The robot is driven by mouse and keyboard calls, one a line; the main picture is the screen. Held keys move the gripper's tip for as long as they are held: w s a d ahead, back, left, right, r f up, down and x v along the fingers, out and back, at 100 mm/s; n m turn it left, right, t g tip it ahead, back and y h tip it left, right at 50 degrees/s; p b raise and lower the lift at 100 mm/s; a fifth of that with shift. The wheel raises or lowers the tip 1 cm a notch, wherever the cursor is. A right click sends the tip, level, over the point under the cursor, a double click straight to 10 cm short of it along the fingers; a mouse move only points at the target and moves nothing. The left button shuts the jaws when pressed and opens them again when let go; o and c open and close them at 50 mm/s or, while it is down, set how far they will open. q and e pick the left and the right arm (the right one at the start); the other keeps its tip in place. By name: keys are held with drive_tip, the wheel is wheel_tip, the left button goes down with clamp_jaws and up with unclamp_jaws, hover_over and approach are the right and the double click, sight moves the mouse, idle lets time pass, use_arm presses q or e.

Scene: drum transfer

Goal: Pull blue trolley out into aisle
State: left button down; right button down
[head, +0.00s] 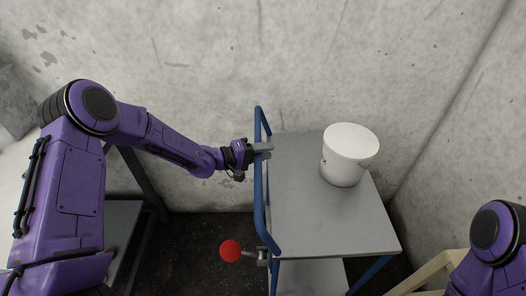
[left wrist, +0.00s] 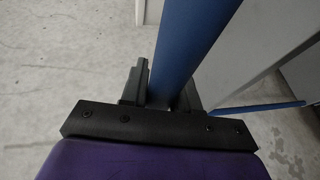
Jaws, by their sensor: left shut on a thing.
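The blue trolley has a grey top shelf (head: 302,222), a lower shelf and a blue tubular handle (head: 259,205) along its left side. My left gripper (head: 262,151) is at the upper part of this handle and shut on it. In the left wrist view the blue bar (left wrist: 188,50) passes between the dark fingers (left wrist: 155,88). A white drum (head: 347,158) stands upright on the top shelf towards the back right. Of my right arm only a purple part shows at the lower right; its gripper is out of view.
A red ball knob (head: 230,250) on a short rod sits beside the trolley's lower left. Concrete walls (head: 200,50) stand behind and to the right. A grey shelf on a dark frame (head: 124,222) is at the left. Dark floor (head: 195,235) shows between it and the trolley. A pale beam (head: 425,275) is at the lower right.

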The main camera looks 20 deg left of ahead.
use_arm(q)
drive_tip(key=shift+s+a+f, duration=0.1)
drive_tip(key=shift+f, duration=0.1)
drive_tip(key=c, duration=1.1)
unclamp_jaws()
drive_tip(key=shift+o, duration=0.9)
drive_tip(key=shift+a, duration=0.15)
drive_tip(key=shift+s+a+r, duration=0.1)
drive_tip(key=shift+r, duration=0.05)
drive_tip(key=shift+s+a+r, duration=0.1)
drive_tip(key=shift+s+a, duration=0.1)
drive_tip(key=b+v, duration=0.1)
drive_tip(key=v, duration=0.9)
